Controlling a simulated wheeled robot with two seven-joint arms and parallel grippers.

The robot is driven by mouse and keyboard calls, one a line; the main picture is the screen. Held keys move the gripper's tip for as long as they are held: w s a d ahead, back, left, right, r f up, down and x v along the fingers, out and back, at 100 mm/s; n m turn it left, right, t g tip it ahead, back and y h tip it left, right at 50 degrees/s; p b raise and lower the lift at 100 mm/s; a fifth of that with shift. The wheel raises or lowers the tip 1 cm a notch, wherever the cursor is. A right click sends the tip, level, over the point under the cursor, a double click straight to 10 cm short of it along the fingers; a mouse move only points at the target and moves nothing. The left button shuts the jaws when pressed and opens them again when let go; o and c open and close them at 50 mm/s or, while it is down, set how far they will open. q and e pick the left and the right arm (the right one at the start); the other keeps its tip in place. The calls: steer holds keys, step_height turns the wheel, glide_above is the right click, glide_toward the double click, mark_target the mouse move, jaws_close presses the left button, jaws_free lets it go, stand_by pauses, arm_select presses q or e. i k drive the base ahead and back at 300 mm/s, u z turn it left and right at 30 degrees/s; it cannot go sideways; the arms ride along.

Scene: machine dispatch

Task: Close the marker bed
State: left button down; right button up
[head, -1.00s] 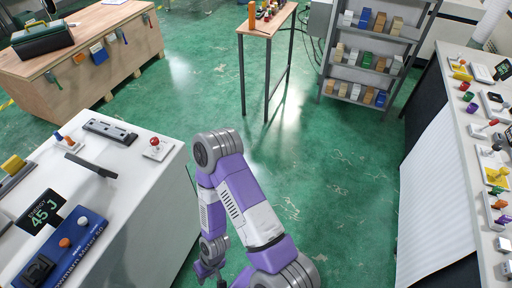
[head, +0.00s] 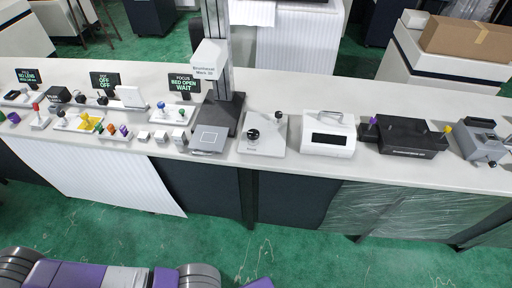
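The marker (head: 209,58) is a tall machine with a light labelled head on a grey column, standing on the long white bench in the head view. Its bed (head: 208,139) is a grey plate with a pale square, at the bench's front edge below the marker head. A dark sign (head: 184,82) left of the marker reads "FOCUS", "BED OPEN" and "WAIT". Purple and grey links of my arm lie along the bottom left edge of the view, well short of the bench. Neither of my grippers is in view.
Right of the bed stand a plate with black knobs (head: 262,146), a white box (head: 327,138) and a black device (head: 403,140). Green floor before the bench is open.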

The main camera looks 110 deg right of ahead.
mark_target(212, 139)
steer(key=z, duration=3.25)
steer(key=k, duration=0.3)
steer(key=z, duration=0.5)
steer(key=i, duration=0.9)
steer(key=u, duration=0.35)
